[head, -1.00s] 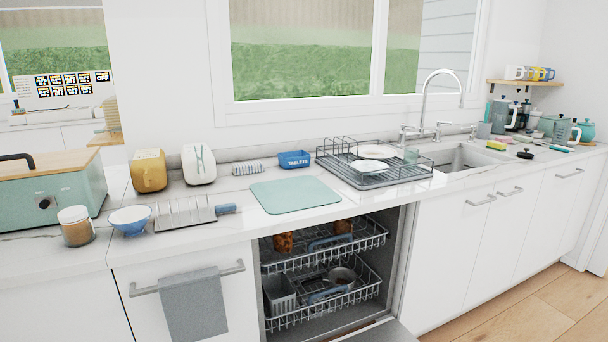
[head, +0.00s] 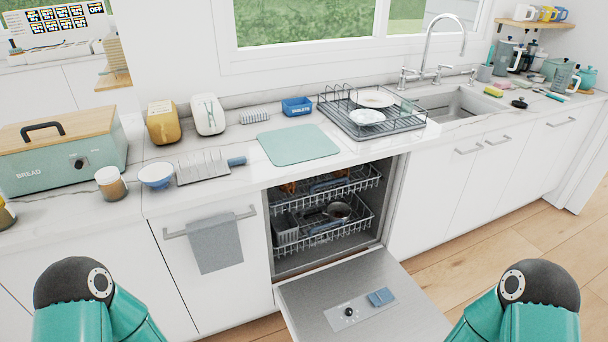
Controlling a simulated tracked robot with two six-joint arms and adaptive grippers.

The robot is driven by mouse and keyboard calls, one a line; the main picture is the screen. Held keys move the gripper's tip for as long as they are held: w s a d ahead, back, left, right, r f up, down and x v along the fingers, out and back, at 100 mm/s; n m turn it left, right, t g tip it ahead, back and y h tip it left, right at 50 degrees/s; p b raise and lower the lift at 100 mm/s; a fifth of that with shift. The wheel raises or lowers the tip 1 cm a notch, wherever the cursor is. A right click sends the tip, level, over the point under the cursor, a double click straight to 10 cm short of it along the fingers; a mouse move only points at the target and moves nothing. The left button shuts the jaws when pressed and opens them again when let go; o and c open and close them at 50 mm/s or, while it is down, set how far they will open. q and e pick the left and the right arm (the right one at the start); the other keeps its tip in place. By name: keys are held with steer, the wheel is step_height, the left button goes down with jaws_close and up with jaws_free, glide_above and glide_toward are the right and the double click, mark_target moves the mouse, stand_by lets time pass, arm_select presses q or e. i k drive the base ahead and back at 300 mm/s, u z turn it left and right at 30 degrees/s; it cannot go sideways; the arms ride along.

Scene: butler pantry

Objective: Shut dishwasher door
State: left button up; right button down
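The dishwasher stands open under the counter. Its door (head: 320,293) is folded down and lies roughly flat in front of the opening, its inner face up with a dispenser and a blue tablet flap (head: 381,297). The upper rack (head: 328,190) and lower rack (head: 330,230) sit inside the cavity. The lower rack holds a pan and a grey cutlery basket (head: 286,230). Teal parts of my two arms show at the bottom left and bottom right, on either side of the door. Neither gripper is in view.
A cupboard front with a grey towel (head: 215,243) on its bar is left of the dishwasher. White cupboards (head: 470,170) are on the right. The wooden floor (head: 490,235) is clear right of the door. A dish rack (head: 372,115) and green mat (head: 298,145) are on the counter.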

mark_target(314, 304)
steer(key=z, duration=0.15)
steer(key=k, duration=0.35)
steer(key=z, duration=0.8)
steer(key=i, duration=0.3)
steer(key=z, duration=0.95)
steer(key=i, duration=0.7)
steer(key=u, duration=2.2)
